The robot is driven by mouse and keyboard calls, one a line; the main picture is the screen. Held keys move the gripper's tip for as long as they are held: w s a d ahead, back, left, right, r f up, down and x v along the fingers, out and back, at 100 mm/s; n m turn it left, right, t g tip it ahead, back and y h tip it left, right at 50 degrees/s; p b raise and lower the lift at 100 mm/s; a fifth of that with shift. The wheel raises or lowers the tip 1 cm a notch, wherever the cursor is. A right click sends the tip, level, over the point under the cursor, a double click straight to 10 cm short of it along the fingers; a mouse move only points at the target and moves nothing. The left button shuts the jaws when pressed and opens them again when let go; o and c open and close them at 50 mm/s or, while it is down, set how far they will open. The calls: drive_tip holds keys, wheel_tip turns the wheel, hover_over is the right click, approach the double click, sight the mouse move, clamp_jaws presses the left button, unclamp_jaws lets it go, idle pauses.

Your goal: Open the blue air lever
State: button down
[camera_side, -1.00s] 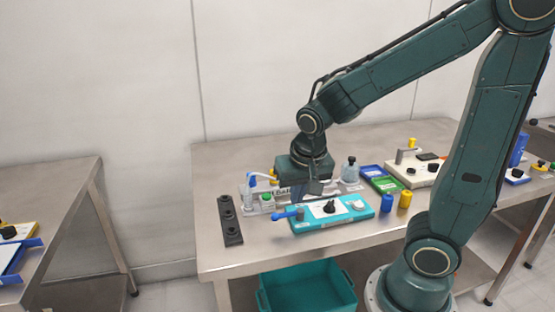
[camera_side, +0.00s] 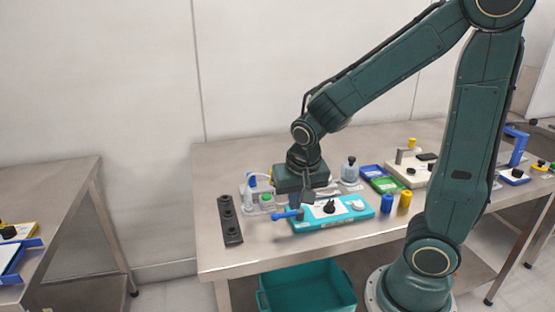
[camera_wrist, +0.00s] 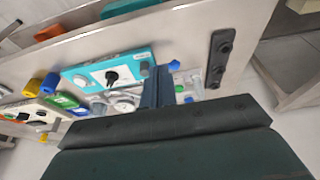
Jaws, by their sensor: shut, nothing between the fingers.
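The blue air lever (camera_side: 286,216) sticks out to the left from the left end of a teal panel (camera_side: 335,221). In the wrist view, its blue tip (camera_wrist: 175,64) shows just right of my fingers, and the fingers cover part of its length. The teal panel (camera_wrist: 85,70) carries a black knob (camera_side: 329,207) and a light round part (camera_side: 357,205). My gripper (camera_side: 307,202) is shut and empty, pointing down just behind and above the lever's end of the panel. In the wrist view, my closed fingers (camera_wrist: 158,74) look close to the lever; I cannot tell whether they touch.
A clear tray with a blue-tipped fitting (camera_side: 252,180) and a green cap stands behind the lever. A black holed rail (camera_side: 229,221) lies to the left. Blue (camera_side: 387,203) and yellow (camera_side: 405,199) cylinders stand right of the panel. A teal bin (camera_side: 308,286) sits below the table.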

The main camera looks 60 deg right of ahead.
sight(288, 216)
drive_tip(key=shift+x, duration=4.35)
drive_tip(key=shift+w+d+f, duration=0.15)
drive_tip(key=shift+w+d, duration=0.55)
drive_tip(key=shift+w+d+f, duration=0.2)
drive_tip(key=shift+w+d, duration=0.45)
drive_tip(key=shift+d, duration=0.05)
